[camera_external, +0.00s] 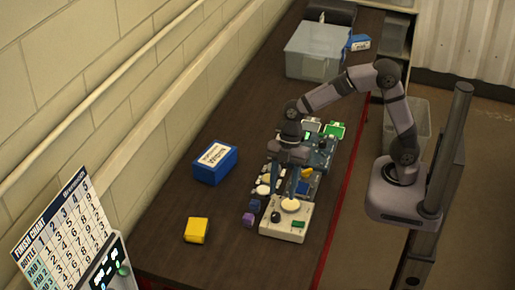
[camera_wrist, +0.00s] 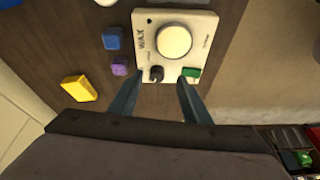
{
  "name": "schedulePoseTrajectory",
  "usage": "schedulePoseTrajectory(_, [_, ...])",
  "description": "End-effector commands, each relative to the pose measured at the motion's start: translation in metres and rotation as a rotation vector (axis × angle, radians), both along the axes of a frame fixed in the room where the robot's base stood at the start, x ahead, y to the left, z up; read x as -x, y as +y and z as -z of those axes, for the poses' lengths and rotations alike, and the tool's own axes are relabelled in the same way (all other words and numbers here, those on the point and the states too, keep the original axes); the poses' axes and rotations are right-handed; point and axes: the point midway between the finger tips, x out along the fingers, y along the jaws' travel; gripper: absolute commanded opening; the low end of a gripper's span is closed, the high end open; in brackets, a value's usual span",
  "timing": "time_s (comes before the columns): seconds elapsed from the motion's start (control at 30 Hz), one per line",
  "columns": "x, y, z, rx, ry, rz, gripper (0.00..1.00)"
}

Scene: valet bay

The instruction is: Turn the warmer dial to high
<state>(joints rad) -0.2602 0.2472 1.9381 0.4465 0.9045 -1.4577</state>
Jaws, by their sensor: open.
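The cream wax warmer box (camera_external: 283,229) stands on the dark bench; it also shows in the wrist view (camera_wrist: 146,20), marked "WAX". A large round cream disc (camera_wrist: 173,41) sits on its top. A small dark knob (camera_wrist: 156,73), which looks like the dial, sits near the box's lower edge in the wrist view, and beside the disc in the external view (camera_external: 275,217). A green piece (camera_wrist: 190,73) is to its right. My gripper (camera_wrist: 158,84) is open and empty, pointing down, its fingers spread either side of the knob in the picture. Contact cannot be told. The dial's setting is too small to read.
A purple block (camera_wrist: 120,66), a blue block (camera_wrist: 112,38) and a yellow block (camera_wrist: 78,89) lie left of the warmer. A blue box (camera_external: 215,163) stands further left. Other devices (camera_external: 318,152) crowd behind my gripper. The bench's front left is mostly clear.

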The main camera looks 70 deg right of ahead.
Motion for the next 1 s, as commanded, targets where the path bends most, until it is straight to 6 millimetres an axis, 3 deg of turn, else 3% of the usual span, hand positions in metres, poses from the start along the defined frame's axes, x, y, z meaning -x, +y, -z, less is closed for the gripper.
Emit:
schedulePoseTrajectory(0.13, [-0.006, 0.015, -0.006, -0.026, -0.031, -0.096, 0.44])
schedulePoseTrajectory(0.47, [-0.007, 0.021, -0.001, -0.033, -0.038, -0.117, 0.44])
schedulePoseTrajectory(1.0, [-0.006, 0.043, 0.054, -0.031, -0.036, -0.117, 0.44])
